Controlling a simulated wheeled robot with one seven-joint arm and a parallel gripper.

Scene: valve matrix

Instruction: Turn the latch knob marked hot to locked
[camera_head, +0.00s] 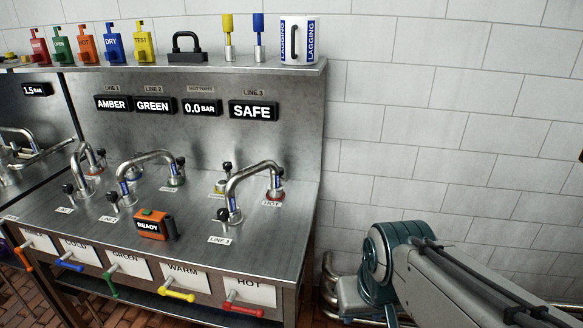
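A plate marked HOT (272,203) lies on the steel bench below a port with a red collar (275,192). A curved metal pipe (250,169) ends in this port, and a small black knob (280,171) stands beside it. A panel marked HOT (249,290) with a red handle (243,309) is on the bench's front right. I cannot tell which of these is the latch knob, or whether it is locked. My arm shows at the lower right, apart from the bench; my gripper is not in view.
An orange box reading READY (149,224) sits on the bench. Displays, including SAFE (254,111), line the back panel. The shelf (230,70) holds coloured tags, a black padlock (187,47) and a LAGGING roll (298,40).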

